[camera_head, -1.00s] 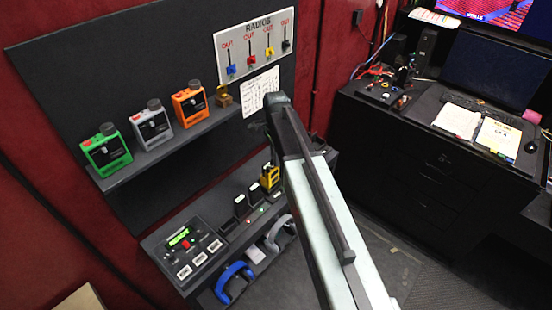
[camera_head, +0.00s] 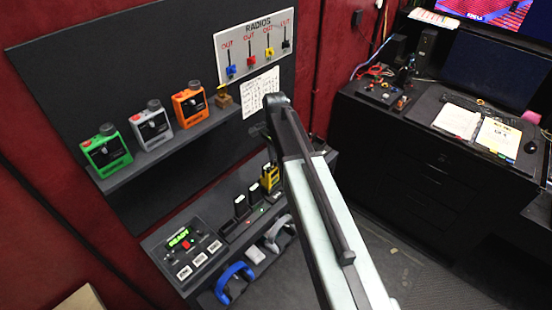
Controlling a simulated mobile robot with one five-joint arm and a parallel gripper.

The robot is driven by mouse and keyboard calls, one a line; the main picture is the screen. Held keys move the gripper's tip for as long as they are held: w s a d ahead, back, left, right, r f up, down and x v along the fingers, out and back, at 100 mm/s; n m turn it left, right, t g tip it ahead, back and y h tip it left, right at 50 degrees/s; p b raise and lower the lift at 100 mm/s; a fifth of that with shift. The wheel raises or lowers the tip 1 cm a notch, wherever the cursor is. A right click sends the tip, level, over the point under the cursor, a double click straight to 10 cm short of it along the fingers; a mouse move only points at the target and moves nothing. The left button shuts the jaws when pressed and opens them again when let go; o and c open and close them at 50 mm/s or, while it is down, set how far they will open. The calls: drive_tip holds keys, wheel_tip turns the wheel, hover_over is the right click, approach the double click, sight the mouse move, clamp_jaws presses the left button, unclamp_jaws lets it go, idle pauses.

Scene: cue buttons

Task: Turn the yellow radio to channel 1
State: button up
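The yellow radio (camera_head: 269,177) stands upright on the lower shelf, at the right end of a row of dark chargers. It is small in this view and its knob and channel marking cannot be read. My arm runs up from the bottom right, and its end, my gripper (camera_head: 262,134), is above and just behind the yellow radio in the picture. The fingers are dark and mostly hidden by the arm, so I cannot see whether they are open or touch the radio.
Green (camera_head: 106,152), grey (camera_head: 152,126) and orange (camera_head: 189,106) boxes stand on the upper shelf. A RADIOS board (camera_head: 254,48) with coloured tags hangs above. A cue panel (camera_head: 186,245) and a blue headset (camera_head: 235,280) are at lower left. A black desk (camera_head: 400,150) stands to the right.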

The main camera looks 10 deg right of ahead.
wheel_tip(320, 180, up, 8)
drive_tip(key=p, duration=0.8)
drive_tip(key=shift+f, duration=0.1)
drive_tip(key=shift+w, duration=0.1)
drive_tip(key=s+n, duration=1.1)
drive_tip(key=s, duration=0.1)
drive_tip(key=s+f+n+b, duration=0.1)
drive_tip(key=s+f+b, duration=0.2)
drive_tip(key=f+b, duration=1.2)
drive_tip(key=shift+n, duration=0.3)
drive_tip(key=shift+d, duration=0.1)
